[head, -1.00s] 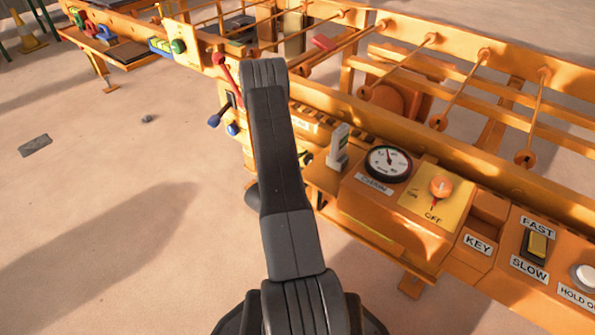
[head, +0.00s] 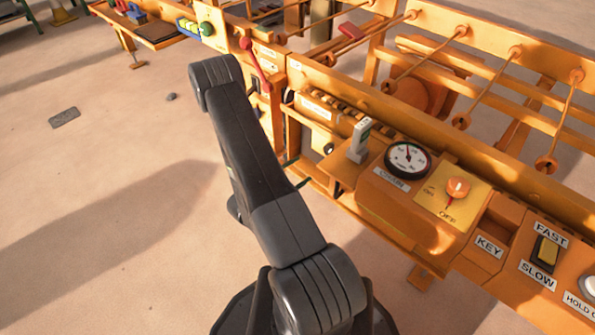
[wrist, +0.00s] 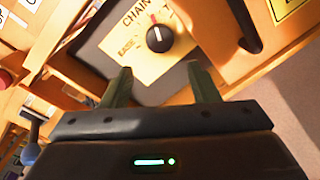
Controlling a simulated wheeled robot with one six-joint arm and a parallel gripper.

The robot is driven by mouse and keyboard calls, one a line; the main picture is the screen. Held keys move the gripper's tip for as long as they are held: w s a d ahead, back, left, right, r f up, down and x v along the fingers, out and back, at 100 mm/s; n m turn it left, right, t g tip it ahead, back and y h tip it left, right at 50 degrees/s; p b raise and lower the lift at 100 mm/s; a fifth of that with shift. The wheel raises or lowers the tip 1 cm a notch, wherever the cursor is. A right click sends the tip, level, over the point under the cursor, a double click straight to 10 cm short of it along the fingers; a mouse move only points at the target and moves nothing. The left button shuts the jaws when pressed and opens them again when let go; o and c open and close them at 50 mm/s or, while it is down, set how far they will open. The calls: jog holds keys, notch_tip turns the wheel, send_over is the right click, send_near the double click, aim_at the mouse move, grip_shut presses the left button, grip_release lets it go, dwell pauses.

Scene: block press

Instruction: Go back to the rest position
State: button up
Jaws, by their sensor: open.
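My gripper (wrist: 161,76) is open and empty in the wrist view, its two green fingers apart. A black knob (wrist: 160,38) with a white mark sits on a yellow plate (wrist: 122,38) marked CHAIN, ahead of the fingers and apart from them. In the head view my arm reaches up and leans left beside the orange machine (head: 455,85). Only the green fingertips of my gripper (head: 297,172) show past the arm's right edge, near the machine's side; the rest is hidden behind the arm.
The machine's panel holds a gauge (head: 408,158), an orange knob (head: 457,188) on a yellow plate, and a FAST/SLOW switch (head: 545,252). A red lever (head: 255,62) stands behind the arm.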

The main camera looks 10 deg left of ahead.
aim_at(329, 151)
dwell(0.7)
jog(key=b+x, duration=0.3)
jog(key=x, duration=1)
jog(key=shift+w+d+r, duration=0.1)
jog(key=shift+w+d, duration=0.1)
jog(key=shift+w, duration=0.05)
